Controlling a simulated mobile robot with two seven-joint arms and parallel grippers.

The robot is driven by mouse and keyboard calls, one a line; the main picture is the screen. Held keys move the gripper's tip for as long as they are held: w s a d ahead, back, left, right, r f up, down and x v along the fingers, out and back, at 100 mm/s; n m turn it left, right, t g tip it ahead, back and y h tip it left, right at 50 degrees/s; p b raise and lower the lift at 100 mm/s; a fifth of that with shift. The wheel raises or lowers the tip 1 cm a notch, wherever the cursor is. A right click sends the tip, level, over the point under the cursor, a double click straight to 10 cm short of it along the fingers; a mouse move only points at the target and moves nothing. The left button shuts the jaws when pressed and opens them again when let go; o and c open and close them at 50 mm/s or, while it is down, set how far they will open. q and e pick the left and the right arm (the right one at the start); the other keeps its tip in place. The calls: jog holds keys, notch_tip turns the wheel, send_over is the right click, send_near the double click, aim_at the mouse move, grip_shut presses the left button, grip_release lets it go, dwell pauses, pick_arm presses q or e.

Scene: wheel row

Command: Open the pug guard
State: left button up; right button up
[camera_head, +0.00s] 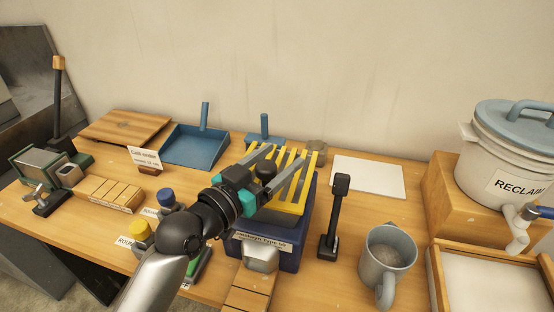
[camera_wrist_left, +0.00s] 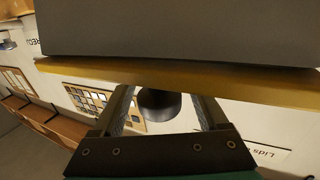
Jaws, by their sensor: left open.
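The pug guard (camera_head: 298,206) is a yellow barred frame on top of a dark blue box (camera_head: 291,256) with a paper label on its front. It looks lowered over the box. My left gripper (camera_head: 282,164) is open above the guard, its two grey fingers spread over the bars. In the left wrist view, the open fingers (camera_wrist_left: 160,92) reach toward a yellow bar (camera_wrist_left: 180,76). A dark round knob (camera_wrist_left: 158,104) shows between them; I cannot tell whether they touch it. My arm hides the guard's left part. My right gripper is not in view.
A black upright lever (camera_head: 336,215) and a grey-blue mug (camera_head: 388,262) stand right of the box. A blue dustpan-like tray (camera_head: 190,148) and a wooden board (camera_head: 125,127) lie behind left. A white lidded bucket (camera_head: 492,170) stands far right. A white sheet (camera_head: 368,177) lies behind the lever.

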pick_arm(q)
jog(key=shift+c, duration=0.3)
grip_shut()
dwell(0.4)
dwell(0.7)
